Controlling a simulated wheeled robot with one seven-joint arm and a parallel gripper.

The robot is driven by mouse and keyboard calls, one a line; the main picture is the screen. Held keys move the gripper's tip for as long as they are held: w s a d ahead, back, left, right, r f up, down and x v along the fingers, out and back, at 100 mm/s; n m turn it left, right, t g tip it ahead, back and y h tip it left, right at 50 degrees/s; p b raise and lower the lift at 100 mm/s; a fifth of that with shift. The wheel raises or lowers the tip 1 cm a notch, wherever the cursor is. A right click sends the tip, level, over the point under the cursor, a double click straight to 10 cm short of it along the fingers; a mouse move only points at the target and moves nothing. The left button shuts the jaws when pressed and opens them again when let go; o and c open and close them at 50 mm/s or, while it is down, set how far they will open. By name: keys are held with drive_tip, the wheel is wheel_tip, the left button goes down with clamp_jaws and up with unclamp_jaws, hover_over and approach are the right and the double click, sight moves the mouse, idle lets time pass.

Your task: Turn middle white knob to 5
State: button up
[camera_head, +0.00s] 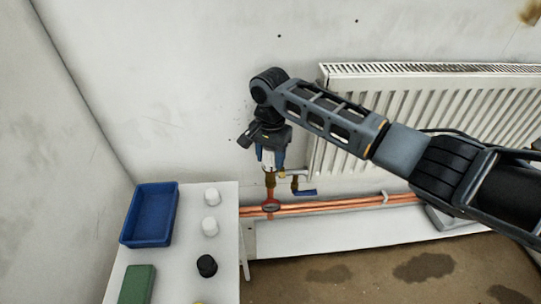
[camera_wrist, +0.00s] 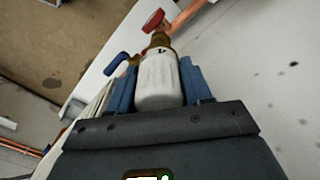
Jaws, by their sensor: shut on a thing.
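My gripper (camera_head: 270,161) points down at the radiator valve, left of the radiator. Its blue fingers are shut on a white knob (camera_head: 267,157), one on each side. In the wrist view, the white knob (camera_wrist: 157,82) sits between the fingers of my gripper (camera_wrist: 157,75). A dark mark that looks like a 4 shows near the knob's brass end. The knob is on a brass valve body (camera_head: 270,180) above the copper pipes. The other numbers and any pointer mark are hidden or too small to read. No other radiator knob shows beside it.
A blue-handled lever (camera_head: 304,192) is close to the right of the valve; a red handle (camera_wrist: 153,20) is beyond it. The white radiator (camera_head: 420,105) is behind my arm.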

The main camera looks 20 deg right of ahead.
drive_tip(key=c, duration=0.4)
drive_tip(key=shift+a+n, duration=0.1)
drive_tip(key=shift+n, duration=0.3)
drive_tip(key=n, duration=0.3)
drive_tip(key=shift+n, duration=0.3)
drive_tip(key=n, duration=1)
drive_tip(key=shift+n, duration=2.7)
